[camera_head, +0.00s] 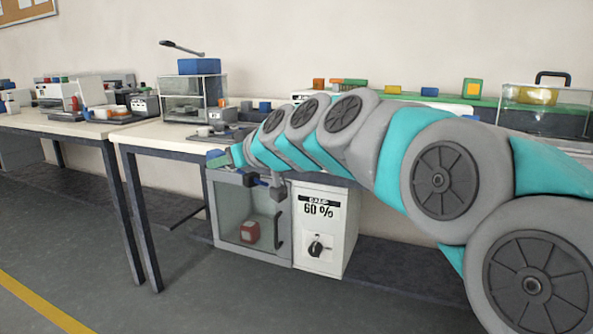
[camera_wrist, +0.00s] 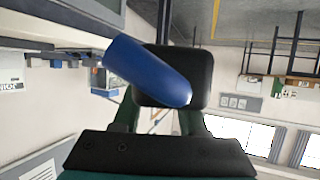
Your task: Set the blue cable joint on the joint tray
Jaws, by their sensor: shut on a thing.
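The blue cable joint (camera_wrist: 148,68) is a smooth, rounded blue cylinder, lying slantwise across the black finger pad in the wrist view. My gripper (camera_wrist: 170,78) is shut on it. In the head view my gripper (camera_head: 219,160) is at the far end of my arm, by the front edge of the middle bench and above the glass-fronted cabinet. A small blue patch at its tip looks like the joint (camera_head: 213,154). I cannot clearly pick out the joint tray; my arm hides part of the bench.
A clear box with a blue top (camera_head: 198,67) stands on the bench behind my gripper. The glass-fronted cabinet (camera_head: 250,222) and a white unit marked 60 % (camera_head: 324,228) stand below. A green board (camera_head: 455,104) with small blocks lies at the back right. Another bench (camera_head: 60,124) is at left.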

